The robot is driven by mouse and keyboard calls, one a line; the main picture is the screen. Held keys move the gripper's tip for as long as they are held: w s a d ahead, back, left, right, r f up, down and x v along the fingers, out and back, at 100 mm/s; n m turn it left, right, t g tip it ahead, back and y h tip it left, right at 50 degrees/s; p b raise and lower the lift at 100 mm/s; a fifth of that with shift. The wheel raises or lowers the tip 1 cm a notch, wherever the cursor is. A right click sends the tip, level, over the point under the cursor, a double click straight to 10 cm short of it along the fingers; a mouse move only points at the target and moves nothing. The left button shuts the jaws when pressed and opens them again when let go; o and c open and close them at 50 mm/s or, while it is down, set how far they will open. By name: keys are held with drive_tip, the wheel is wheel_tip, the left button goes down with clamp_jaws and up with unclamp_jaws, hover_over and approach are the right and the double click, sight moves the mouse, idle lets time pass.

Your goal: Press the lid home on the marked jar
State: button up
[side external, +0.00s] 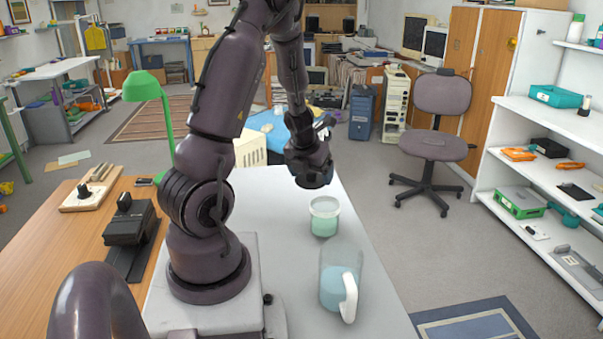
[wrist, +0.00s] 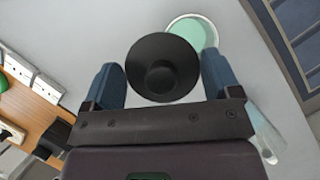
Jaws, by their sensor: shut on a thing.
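My gripper (side external: 308,160) hangs over the white table and is shut on a dark round lid (wrist: 162,68) with a knob. In the wrist view the lid sits between my two blue-grey fingers. In the side view the lid's dark underside (side external: 313,181) shows below the gripper. A clear jar with pale green contents (side external: 324,218) stands open on the table, below and slightly right of the lid, apart from it. In the wrist view the jar (wrist: 203,32) is partly hidden behind the lid. I cannot make out a mark on it.
A clear pitcher with blue contents (side external: 338,285) and a white handle stands nearer the camera; part of it shows in the wrist view (wrist: 266,128). A wooden desk (side external: 75,245) with dark devices adjoins at left. The white table (side external: 285,245) is clear around the jar.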

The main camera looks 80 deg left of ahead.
drive_tip(key=shift+m+t+h, duration=0.3)
drive_tip(key=shift+m, duration=0.5)
drive_tip(key=w, duration=0.1)
drive_tip(key=w+d+r, duration=0.1)
drive_tip(key=w, duration=0.1)
drive_tip(key=shift+w+d+r, duration=0.2)
drive_tip(key=shift+w, duration=0.05)
drive_tip(key=shift+f, duration=3)
drive_tip(key=shift+f, duration=0.2)
drive_tip(key=o, duration=0.8)
drive_tip(key=shift+c, duration=0.2)
drive_tip(key=shift+r, duration=0.1)
